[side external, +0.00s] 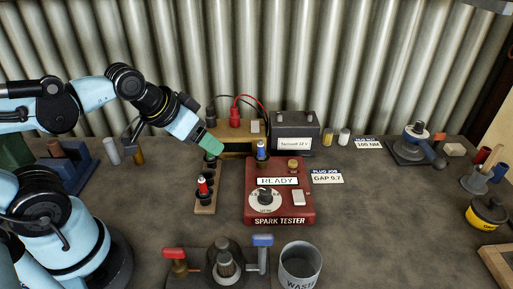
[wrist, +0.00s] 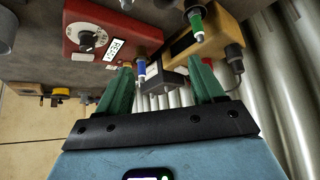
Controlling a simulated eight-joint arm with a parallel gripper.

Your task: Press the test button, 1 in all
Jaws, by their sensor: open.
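The red spark tester (side external: 280,208) stands mid-bench, with a display reading READY, a dial and a pale square button (side external: 298,198) at its lower right. The button carries no label I can read. A blue-ringed spark plug (side external: 261,150) stands at the tester's back left. My gripper (side external: 211,145), with green fingers, is above and left of the tester, apart from it. In the wrist view the fingers (wrist: 162,85) are spread with nothing held. That view also shows the tester (wrist: 75,20) and blue plug (wrist: 141,70) beyond the fingers.
A plug rack (side external: 205,205) with a red-ringed plug stands left of the tester. A black battery (side external: 294,143) and a wooden-yellow box (side external: 237,148) stand behind. A waste bin (side external: 300,268) and a red-and-blue-handled fixture (side external: 225,268) are in front.

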